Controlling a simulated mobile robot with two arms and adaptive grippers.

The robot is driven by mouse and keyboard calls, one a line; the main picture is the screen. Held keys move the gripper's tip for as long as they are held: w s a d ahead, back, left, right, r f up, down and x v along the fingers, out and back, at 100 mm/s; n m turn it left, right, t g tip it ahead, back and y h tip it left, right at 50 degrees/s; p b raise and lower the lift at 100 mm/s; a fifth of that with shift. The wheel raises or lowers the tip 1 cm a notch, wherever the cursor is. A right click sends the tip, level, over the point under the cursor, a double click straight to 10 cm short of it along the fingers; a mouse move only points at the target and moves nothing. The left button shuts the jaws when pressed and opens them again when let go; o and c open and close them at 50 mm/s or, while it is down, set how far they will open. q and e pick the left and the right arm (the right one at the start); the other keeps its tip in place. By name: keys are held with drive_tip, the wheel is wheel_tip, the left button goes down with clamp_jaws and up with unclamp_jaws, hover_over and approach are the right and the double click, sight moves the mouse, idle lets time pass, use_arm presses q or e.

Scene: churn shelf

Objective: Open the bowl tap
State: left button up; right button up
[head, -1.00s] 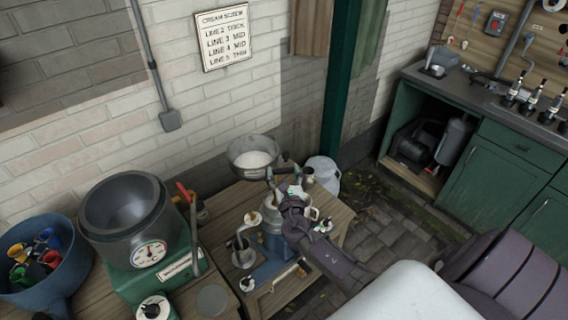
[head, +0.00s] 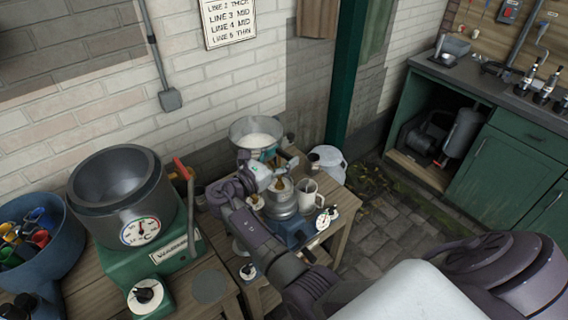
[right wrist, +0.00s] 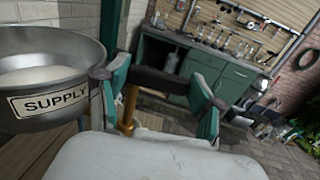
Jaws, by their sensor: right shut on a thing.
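The metal supply bowl (head: 240,128) holds white liquid and stands at the back of the small wooden table in the head view. Its SUPPLY label shows on the bowl (right wrist: 48,102) at the left of the right wrist view. My right gripper (head: 264,166) is just in front of the bowl. In the right wrist view, a dark bar (right wrist: 165,82) on a brass stem (right wrist: 130,105), apparently the bowl tap, lies between the teal fingers of my right gripper (right wrist: 160,98). The gripper is shut on it. The tap's turned position cannot be told. My left gripper is out of view.
A metal machine (head: 283,204) and a pale mug (head: 308,192) stand close below my right gripper. A green-based dark pot with a dial (head: 120,195) and a blue tub (head: 62,245) are to the left. Paving (head: 385,235) lies free at the right.

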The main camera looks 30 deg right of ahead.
drive_tip(key=shift+a+m+g+h+b, duration=0.15)
drive_tip(key=shift+m+g+b, duration=0.35)
drive_tip(key=shift+g, duration=0.3)
drive_tip(key=shift+a+m+g+h+b, duration=0.15)
drive_tip(key=shift+m+g+b, duration=0.35)
drive_tip(key=shift+g, duration=0.3)
drive_tip(key=shift+d, duration=0.1)
drive_tip(key=o, duration=1.2)
drive_tip(key=shift+c, duration=0.2)
drive_tip(key=shift+r, duration=0.1)
wheel_tip(320, 180, up, 10)
